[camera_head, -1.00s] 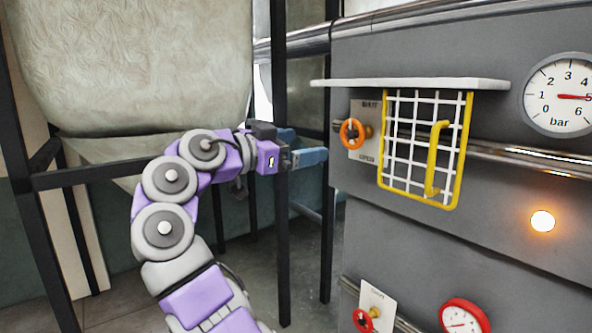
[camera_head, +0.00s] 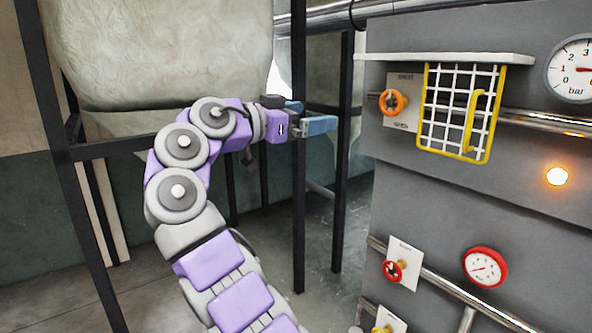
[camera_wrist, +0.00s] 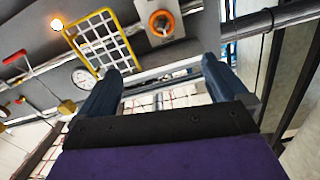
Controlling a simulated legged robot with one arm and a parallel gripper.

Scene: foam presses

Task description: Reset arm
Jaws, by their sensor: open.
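My gripper (camera_head: 312,115) is at the end of my purple and grey arm, left of the grey machine in the head view. In the wrist view its two blue fingers (camera_wrist: 160,85) stand wide apart with nothing between them. The arm is bent, and the gripper points right toward the machine. An orange valve wheel (camera_head: 393,102) on a pale plate is to the right of the gripper, apart from it. The wheel also shows in the wrist view (camera_wrist: 162,23), beyond the fingers.
A yellow-framed white grid guard (camera_head: 460,112) hangs under a pale shelf (camera_head: 445,57) on the machine (camera_head: 455,205). Lower are a red valve wheel (camera_head: 392,271) and a red-rimmed gauge (camera_head: 485,267). Black frame posts (camera_head: 298,220) stand close by the gripper. A glowing orange lamp (camera_head: 557,176) is at right.

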